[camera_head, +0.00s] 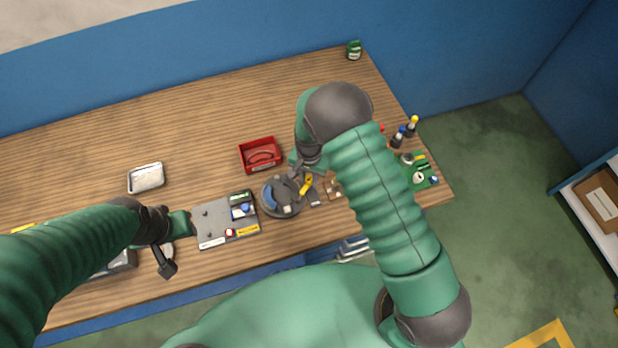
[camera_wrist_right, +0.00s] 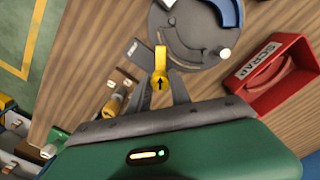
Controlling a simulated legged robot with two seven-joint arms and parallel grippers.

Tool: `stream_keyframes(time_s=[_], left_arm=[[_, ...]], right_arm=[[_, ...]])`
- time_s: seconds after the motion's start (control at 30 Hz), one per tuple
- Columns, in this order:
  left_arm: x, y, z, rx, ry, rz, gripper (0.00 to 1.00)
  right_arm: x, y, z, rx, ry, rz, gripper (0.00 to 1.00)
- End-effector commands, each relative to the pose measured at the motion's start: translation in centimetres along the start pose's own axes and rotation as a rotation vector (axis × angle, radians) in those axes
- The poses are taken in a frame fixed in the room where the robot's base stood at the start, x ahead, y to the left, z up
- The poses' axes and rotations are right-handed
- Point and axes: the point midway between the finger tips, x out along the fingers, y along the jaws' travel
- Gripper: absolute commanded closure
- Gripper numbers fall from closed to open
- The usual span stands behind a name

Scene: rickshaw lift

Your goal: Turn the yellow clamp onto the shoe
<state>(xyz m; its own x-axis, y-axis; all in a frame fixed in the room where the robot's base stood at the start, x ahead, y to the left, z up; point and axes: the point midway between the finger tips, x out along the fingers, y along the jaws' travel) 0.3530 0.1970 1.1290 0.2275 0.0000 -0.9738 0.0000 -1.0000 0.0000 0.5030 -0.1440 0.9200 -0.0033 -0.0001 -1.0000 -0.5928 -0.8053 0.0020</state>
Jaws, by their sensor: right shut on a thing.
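The yellow clamp (camera_wrist_right: 161,62) is a short lever with a black arrow on its round end, at the edge of the grey round plate (camera_wrist_right: 178,38). In the head view the clamp (camera_head: 306,184) is at the plate's right side. A blue curved piece, which looks like the shoe (camera_wrist_right: 229,11), lies on the plate, partly cut off by the wrist view's top edge. My right gripper (camera_wrist_right: 160,88) is shut on the clamp's round end, a finger on each side. My left gripper (camera_head: 180,223) is over the table at left; its fingers are not clear.
A red SCRAP bin (camera_head: 261,155) stands just behind the plate. A grey board with small parts (camera_head: 212,222) lies left of it. A metal tray (camera_head: 146,177) sits farther left. Bottles (camera_head: 398,137) and a green block (camera_head: 419,177) stand at the right end. The table's back middle is clear.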

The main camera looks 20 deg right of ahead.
Motion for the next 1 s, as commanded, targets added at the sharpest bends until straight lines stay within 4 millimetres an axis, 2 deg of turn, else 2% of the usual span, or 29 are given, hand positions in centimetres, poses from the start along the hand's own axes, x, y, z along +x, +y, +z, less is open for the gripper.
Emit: stream_keyframes(time_s=[0.03,0.6,1.0], left_arm=[[0.13,0.00,0.03,0.000,0.000,0.000,0.64],[0.35,0.00,0.08,0.000,0.000,0.000,0.64],[0.31,0.00,0.07,0.000,0.000,0.000,0.64]], right_arm=[[-0.28,-0.35,-0.48,0.041,0.013,-0.009,1.00],[-0.44,-0.39,-0.58,0.516,0.012,-0.013,1.00],[-0.47,-0.43,-0.63,0.647,0.012,-0.015,1.00]])
